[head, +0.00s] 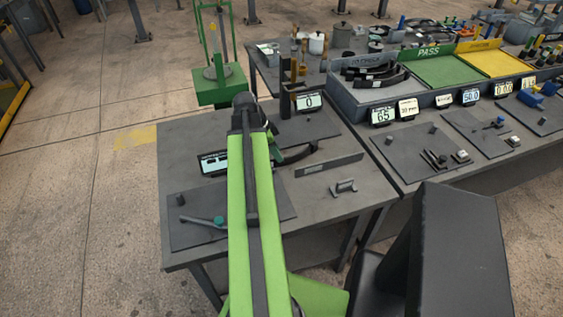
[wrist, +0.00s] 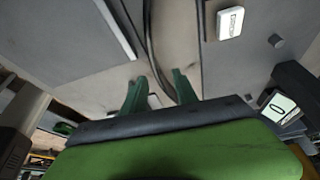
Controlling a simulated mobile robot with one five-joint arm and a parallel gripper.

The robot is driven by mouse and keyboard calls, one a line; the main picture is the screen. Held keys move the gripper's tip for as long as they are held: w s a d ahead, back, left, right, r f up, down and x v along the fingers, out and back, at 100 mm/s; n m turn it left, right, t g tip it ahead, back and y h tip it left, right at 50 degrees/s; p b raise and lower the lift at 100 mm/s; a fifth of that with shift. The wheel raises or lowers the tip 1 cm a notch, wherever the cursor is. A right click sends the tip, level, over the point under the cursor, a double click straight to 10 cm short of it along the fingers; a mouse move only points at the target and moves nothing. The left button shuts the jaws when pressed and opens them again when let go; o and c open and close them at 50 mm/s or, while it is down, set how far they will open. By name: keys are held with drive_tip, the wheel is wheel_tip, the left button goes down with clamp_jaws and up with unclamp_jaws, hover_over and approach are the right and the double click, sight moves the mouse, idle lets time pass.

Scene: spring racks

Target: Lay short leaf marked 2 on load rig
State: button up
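A dark curved leaf (head: 300,156) lies on the near table right of my arm; I cannot read a mark on it. In the wrist view a thin dark curved strip (wrist: 151,45) runs down between my green fingers. My gripper (wrist: 158,87) has its fingers apart on either side of this strip, with a visible gap. In the head view my gripper (head: 287,154) is at the leaf, partly hidden by my arm. A dark post stand with a display reading 0 (head: 310,101) stands behind it; the display also shows in the wrist view (wrist: 278,106). I cannot tell whether this is the load rig.
A flat grey bar (head: 329,165) and a small bracket (head: 344,187) are to the right. A tool (head: 202,220) lies on the left mat. A tall green press (head: 219,87) stands behind the table. The right bench holds a rack of dark leaves (head: 372,74) and a green PASS tray (head: 440,71).

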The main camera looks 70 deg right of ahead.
drive_tip(key=b+x, duration=0.2)
drive_tip(key=x, duration=0.2)
drive_tip(key=shift+s+b, duration=0.15)
drive_tip(key=shift+b, duration=0.15)
drive_tip(key=shift+r, duration=0.15)
clamp_jaws()
idle(0.8)
